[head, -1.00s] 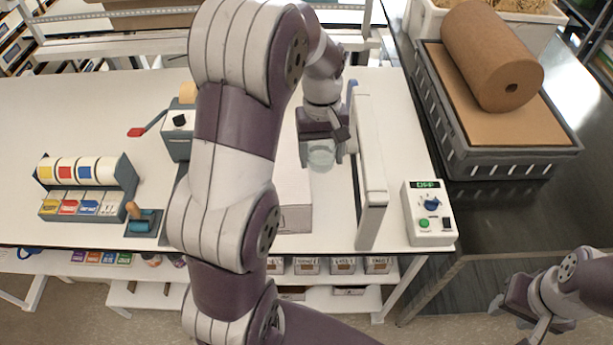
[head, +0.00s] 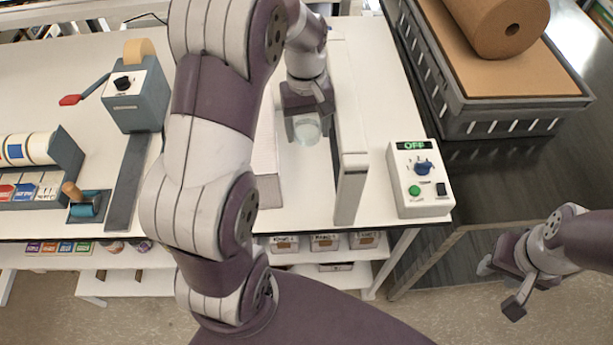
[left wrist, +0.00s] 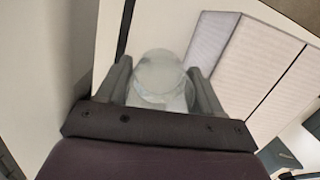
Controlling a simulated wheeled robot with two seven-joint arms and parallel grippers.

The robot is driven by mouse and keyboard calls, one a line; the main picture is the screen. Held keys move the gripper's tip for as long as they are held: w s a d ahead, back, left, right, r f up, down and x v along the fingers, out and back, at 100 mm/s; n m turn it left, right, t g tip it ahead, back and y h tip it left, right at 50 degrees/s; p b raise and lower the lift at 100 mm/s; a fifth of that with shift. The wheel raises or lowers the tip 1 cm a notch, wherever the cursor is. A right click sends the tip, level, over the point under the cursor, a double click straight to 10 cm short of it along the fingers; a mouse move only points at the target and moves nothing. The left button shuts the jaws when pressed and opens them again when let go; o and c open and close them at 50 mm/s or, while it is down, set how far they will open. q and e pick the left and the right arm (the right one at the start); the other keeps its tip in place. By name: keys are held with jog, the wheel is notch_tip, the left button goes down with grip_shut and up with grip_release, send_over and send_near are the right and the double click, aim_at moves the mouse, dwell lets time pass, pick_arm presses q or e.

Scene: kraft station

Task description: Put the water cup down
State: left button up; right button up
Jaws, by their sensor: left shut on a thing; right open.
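The water cup (head: 307,130) is clear and pale, held between the fingers of my left gripper (head: 308,122) over the white table, between a white box and an upright white panel. In the left wrist view, the cup (left wrist: 160,80) sits between the two dark fingers of the left gripper (left wrist: 160,88). I cannot tell whether its base touches the table. My right gripper (head: 498,288) is open and empty at the lower right, off the table and over the floor.
The upright white panel (head: 350,150) stands close right of the cup. A white box (head: 265,160) is close left, partly behind my arm. A control box (head: 418,180) reading OFF, a tape dispenser (head: 135,95) and a grey crate (head: 490,110) stand around.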

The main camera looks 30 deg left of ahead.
pick_arm(q)
jog(key=p, duration=0.1)
send_over(307, 178)
jog(key=f, duration=0.9)
jog(key=shift+w+a+f, duration=0.15)
jog(key=shift+w+f, duration=0.1)
jog(key=shift+f, duration=0.15)
jog(key=f, duration=0.2)
jog(key=f+p, duration=0.1)
jog(key=shift+s+f, duration=0.2)
jog(key=shift+f, duration=0.15)
jog(key=shift+w+f, duration=0.15)
jog(key=shift+f, duration=0.25)
pick_arm(e)
jog(key=shift+s+r, duration=0.15)
jog(key=shift+r, duration=0.25)
pick_arm(q)
jog(key=shift+f, duration=0.15)
jog(key=o, duration=1.1)
jog(key=shift+c, duration=0.2)
jog(key=shift+o, duration=0.2)
pick_arm(e)
jog(key=shift+f, duration=0.1)
